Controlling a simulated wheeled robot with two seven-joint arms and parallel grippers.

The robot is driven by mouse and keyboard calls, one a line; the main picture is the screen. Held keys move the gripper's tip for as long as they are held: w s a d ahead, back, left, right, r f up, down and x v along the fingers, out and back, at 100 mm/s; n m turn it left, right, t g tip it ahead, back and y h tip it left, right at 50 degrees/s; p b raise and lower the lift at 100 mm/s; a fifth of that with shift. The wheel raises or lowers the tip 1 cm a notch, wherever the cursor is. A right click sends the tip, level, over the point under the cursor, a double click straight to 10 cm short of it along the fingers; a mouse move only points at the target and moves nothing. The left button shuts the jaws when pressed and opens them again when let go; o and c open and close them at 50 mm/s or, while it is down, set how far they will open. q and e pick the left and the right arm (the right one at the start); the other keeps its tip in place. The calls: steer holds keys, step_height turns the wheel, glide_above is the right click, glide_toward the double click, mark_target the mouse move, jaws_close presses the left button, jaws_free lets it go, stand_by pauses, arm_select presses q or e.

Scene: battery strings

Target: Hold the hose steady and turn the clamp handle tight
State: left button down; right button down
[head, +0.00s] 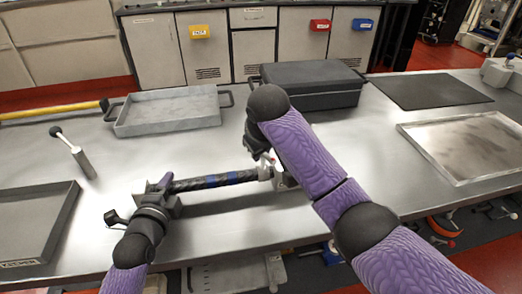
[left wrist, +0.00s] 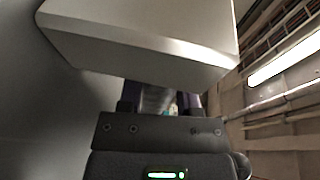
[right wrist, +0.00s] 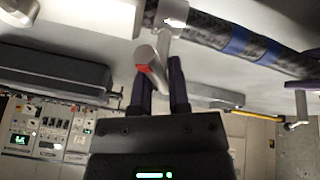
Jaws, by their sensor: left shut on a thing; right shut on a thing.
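A black hose with blue bands (head: 215,181) runs level above the table, and also crosses the top of the right wrist view (right wrist: 235,42). My left gripper (head: 164,184) is shut at the hose's left end; its grip is mostly hidden in the left wrist view by a pale metal block (left wrist: 140,35). A silver clamp (head: 280,180) is at the hose's right end, partly behind my right arm. Its silver handle with a red part (right wrist: 150,62) lies between the fingers of my right gripper (right wrist: 160,85), which is shut on it.
A grey tray (head: 165,112) and a black case (head: 312,88) stand at the back. A dark tray (head: 62,225) is at the left, a shallow metal tray (head: 420,135) at the right. A loose handled tool (head: 80,160) lies left of the hose.

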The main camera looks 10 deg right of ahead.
arm_select(q)
steer(key=shift+s+f, duration=0.1)
steer(key=shift+f, duration=0.4)
arm_select(e)
steer(key=shift+d+f+m+h, duration=0.1)
steer(key=shift+m+h, duration=0.25)
steer(key=shift+m, duration=0.4)
steer(key=shift+d+f+m+h, duration=0.1)
steer(key=shift+m+h, duration=0.25)
steer(key=shift+m, duration=0.4)
stand_by(1.1)
steer(key=c, duration=0.6)
jaws_free()
steer(key=shift+r, duration=0.1)
arm_select(q)
steer(key=shift+c, duration=2.3)
jaws_free()
steer(key=shift+o, duration=1.1)
steer(key=shift+r, duration=0.15)
arm_select(e)
steer(key=v, duration=0.7)
steer(key=shift+s+r, duration=0.1)
steer(key=shift+r, duration=0.2)
arm_select(q)
steer(key=shift+r, duration=0.1)
arm_select(e)
steer(key=shift+a, duration=0.1)
